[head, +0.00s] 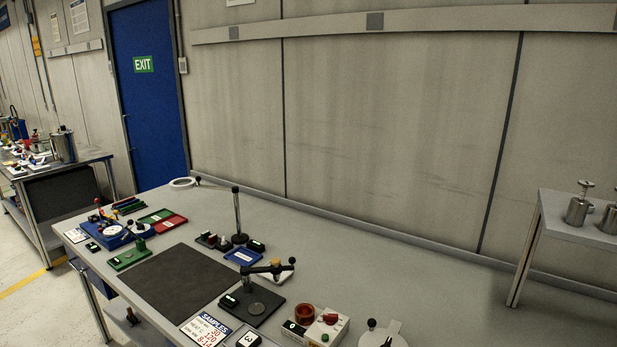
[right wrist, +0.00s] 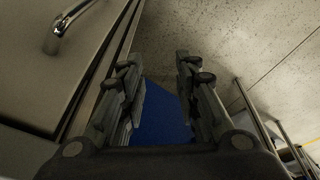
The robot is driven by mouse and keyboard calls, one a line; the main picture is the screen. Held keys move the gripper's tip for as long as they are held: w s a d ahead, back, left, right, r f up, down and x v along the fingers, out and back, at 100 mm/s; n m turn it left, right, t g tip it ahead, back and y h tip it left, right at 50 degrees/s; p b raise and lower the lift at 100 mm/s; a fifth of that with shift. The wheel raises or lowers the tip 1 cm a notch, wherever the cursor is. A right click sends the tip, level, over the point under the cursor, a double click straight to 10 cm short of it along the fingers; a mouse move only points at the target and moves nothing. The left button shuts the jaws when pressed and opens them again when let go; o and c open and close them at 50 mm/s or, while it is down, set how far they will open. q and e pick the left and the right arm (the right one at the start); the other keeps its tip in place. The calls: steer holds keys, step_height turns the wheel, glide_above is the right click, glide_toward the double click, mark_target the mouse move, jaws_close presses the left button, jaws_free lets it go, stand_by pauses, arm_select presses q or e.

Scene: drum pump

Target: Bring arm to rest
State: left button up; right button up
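My right gripper (right wrist: 158,80) shows in the right wrist view. Its two fingers are apart with a clear gap between them, and I see nothing held. A flat blue surface (right wrist: 165,112) shows behind the gap; I cannot tell what it belongs to. A drawer or cabinet front with a metal handle (right wrist: 62,20) is to the left of the fingers, and speckled floor (right wrist: 230,40) is to the right. Neither of my grippers shows in the head view. My left gripper is out of sight.
A grey workbench (head: 380,270) holds a dark mat (head: 185,280), a black press-like stand (head: 255,300), a post with an arm (head: 237,210), trays and small devices. A side table (head: 570,230) with metal pots stands right. A blue exit door (head: 150,110) is behind.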

steer(key=s+f+b, duration=0.1)
steer(key=s+f, duration=0.2)
steer(key=f, duration=0.7)
steer(key=s+f+b, duration=0.1)
steer(key=s+f, duration=0.2)
steer(key=f, duration=0.6)
steer(key=s+d+f+g+b, duration=0.1)
steer(key=s+d+f, duration=0.2)
steer(key=s+f, duration=0.9)
steer(key=shift+s+d+f+g+b, duration=0.2)
steer(key=shift+s+f+g+b, duration=0.15)
steer(key=shift+s, duration=0.65)
